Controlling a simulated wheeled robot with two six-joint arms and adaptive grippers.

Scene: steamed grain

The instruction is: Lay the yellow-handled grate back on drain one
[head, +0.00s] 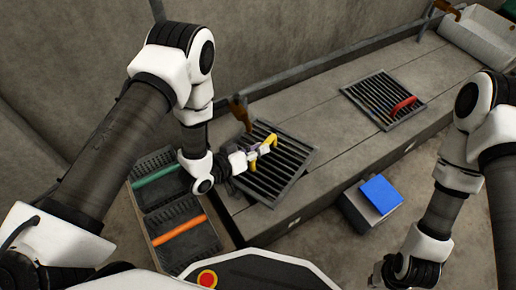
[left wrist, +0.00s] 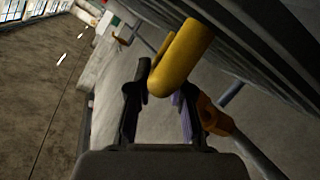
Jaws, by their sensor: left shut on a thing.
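The dark barred grate (head: 284,181) with a yellow handle (head: 268,144) is over the left part of the grey ledge, turned askew to its edges. My left gripper (head: 255,154) is shut on the yellow handle. In the left wrist view, the handle (left wrist: 183,58) stands between my left fingers (left wrist: 160,98), with dark grate bars (left wrist: 262,40) at upper right. The drain opening under the grate is hidden. I cannot tell whether the grate rests on the ledge or hangs just above it. My right arm shows at the right, but its fingers are out of view.
A second grate with a red handle (head: 403,104) lies farther right on the ledge (head: 330,127). An orange-brown fitting (head: 239,111) and a pipe (head: 300,79) run behind. Dark crates with green (head: 158,175) and orange (head: 180,229) bars stand left. A blue-topped box (head: 381,194) stands in front.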

